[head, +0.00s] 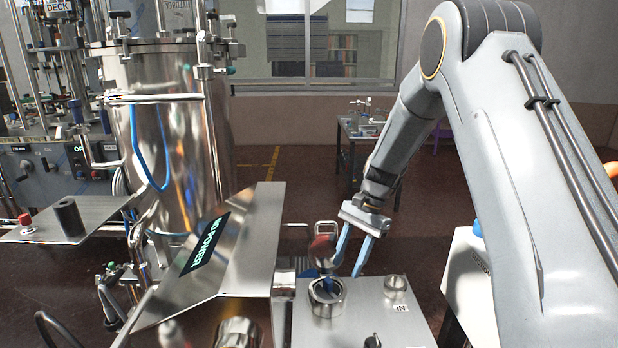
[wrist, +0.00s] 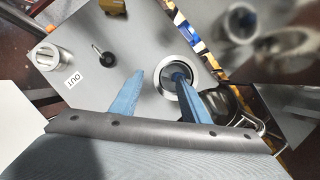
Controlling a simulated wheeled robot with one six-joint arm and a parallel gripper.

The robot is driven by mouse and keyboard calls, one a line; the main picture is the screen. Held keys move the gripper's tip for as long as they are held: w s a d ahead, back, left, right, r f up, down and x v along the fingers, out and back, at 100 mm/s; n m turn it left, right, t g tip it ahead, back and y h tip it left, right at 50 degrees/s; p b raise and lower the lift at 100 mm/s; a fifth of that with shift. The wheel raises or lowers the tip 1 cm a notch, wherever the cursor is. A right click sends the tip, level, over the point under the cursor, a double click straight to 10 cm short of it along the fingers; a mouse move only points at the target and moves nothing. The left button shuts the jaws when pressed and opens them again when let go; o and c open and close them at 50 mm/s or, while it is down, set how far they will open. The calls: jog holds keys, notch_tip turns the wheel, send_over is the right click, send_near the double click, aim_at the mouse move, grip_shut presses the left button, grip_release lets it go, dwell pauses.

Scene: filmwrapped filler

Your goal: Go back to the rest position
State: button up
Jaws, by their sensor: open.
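My gripper (head: 345,270) is open, its two blue fingers pointing down over the steel-topped unit (head: 375,325) in the head view. In the wrist view my gripper (wrist: 157,80) also shows spread fingers with nothing between them. The right finger there overlaps a round metal port (wrist: 194,68) in the unit's top; the port also shows in the head view (head: 327,307). Something dark blue shows inside the port; I cannot tell whether it is a separate part or a reflection. Whether the fingertip touches the port is unclear.
A shiny rounded metal vessel (wrist: 222,104) lies close beside the port. A short metal fitting (head: 397,288) and a black knob (wrist: 102,51) stand on the unit. A tilted "POWER" panel (head: 250,235) and a large steel tank (head: 165,150) stand left. Open floor lies behind.

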jog(key=s+d+r+n+t+h, duration=0.1)
jog(key=s+d+n, duration=0.1)
jog(key=s, duration=0.6)
jog(key=s+d+r+n+t+h, duration=0.1)
jog(key=s+d+r+n, duration=0.1)
jog(key=s, duration=0.7)
jog(key=s+d+r+n+t+h, duration=0.1)
jog(key=s+d+n, duration=0.3)
jog(key=s, duration=0.4)
jog(key=shift+s+r+n+h, duration=0.3)
jog(key=shift+r+n, duration=0.2)
jog(key=shift+n, duration=0.1)
